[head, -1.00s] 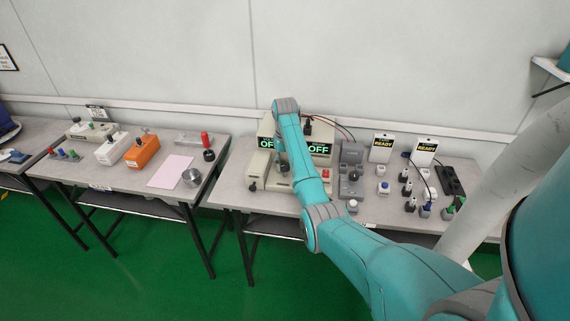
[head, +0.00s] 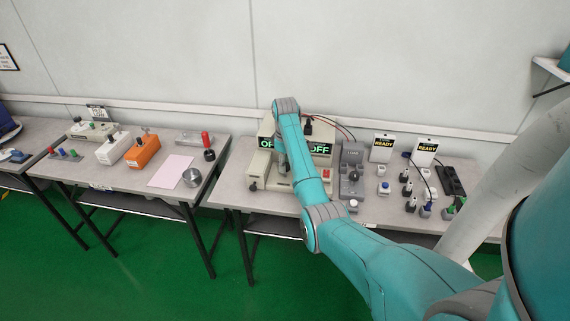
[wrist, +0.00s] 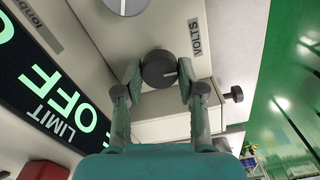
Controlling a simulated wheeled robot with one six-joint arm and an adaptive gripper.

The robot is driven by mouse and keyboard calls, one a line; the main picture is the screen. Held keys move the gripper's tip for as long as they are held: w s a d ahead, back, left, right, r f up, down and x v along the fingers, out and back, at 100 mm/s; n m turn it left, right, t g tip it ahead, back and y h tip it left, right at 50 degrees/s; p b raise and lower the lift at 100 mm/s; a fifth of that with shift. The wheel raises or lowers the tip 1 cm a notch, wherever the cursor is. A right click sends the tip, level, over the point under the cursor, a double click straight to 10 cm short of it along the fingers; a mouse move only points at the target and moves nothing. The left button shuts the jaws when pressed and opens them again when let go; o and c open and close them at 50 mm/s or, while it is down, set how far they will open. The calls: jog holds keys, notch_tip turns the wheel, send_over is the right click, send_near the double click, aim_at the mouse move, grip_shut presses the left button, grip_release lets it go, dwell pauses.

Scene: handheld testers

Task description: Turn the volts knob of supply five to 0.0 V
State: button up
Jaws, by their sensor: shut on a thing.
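In the wrist view my gripper (wrist: 160,80) is shut on the dark round volts knob (wrist: 157,66), one finger on each side. The supply's dark display (wrist: 50,92) shows LIMIT and OFF in green; no voltage figure is readable. In the head view the beige supply (head: 322,161) stands on the right bench, partly hidden by my arm. The knob and my fingertips are hidden there.
A second grey knob (wrist: 126,4) sits close by on the same panel. A dark side knob (wrist: 234,94) lies just beyond my right-hand finger. A red button (head: 326,173) and a grey tester (head: 352,165) stand right of my arm. Cables run behind the supply.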

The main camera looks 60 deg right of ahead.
jog(key=shift+n, duration=0.5)
jog(key=o, duration=1.1)
jog(key=shift+o, duration=0.2)
